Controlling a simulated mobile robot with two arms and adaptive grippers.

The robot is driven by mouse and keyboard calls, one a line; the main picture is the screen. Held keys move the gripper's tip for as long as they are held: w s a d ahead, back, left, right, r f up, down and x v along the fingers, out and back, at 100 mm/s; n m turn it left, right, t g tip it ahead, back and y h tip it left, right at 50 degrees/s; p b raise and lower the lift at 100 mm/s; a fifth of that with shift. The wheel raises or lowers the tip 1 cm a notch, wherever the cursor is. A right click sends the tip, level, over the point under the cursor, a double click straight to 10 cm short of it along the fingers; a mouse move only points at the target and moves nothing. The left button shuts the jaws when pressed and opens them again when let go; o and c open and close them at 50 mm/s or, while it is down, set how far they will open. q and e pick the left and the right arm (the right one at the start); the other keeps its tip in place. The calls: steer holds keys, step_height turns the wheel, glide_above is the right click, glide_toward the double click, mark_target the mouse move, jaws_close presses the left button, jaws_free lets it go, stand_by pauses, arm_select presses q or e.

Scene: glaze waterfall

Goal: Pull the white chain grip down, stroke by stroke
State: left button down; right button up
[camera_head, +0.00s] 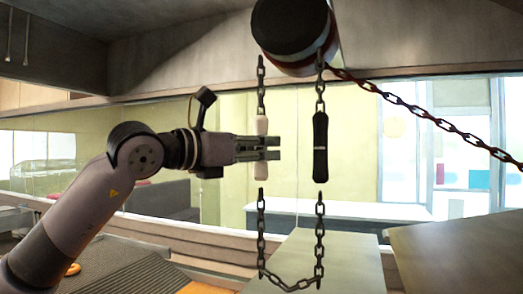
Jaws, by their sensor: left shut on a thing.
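The white chain grip (261,171) hangs upright on the left strand of a dark chain (261,215). My left gripper (270,148) reaches in from the left, level, and is shut around the middle of the white grip; its fingers hide that part, and the grip shows above and below them. A black grip (320,148) hangs on the right strand, apart from my fingers. Both strands rise to a dark drum (291,30) and join in a loop below. My right gripper is not in view.
Another chain (440,122) slants from the drum down to the right edge. A flat greenish panel (325,262) lies below the loop, and a brown surface (460,250) is at lower right. A ribbed grey surface (125,268) is at lower left. A beam crosses behind the drum.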

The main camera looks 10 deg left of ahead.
arm_select(q)
step_height(320, 180, down, 18)
steer(key=b, duration=1.5)
steer(key=shift+d+r+b, duration=0.15)
steer(key=shift+b, duration=0.25)
steer(key=shift+r, duration=0.1)
step_height(320, 180, up, 18)
steer(key=p, duration=1.3)
steer(key=shift+a, duration=0.2)
steer(key=shift+f, duration=0.2)
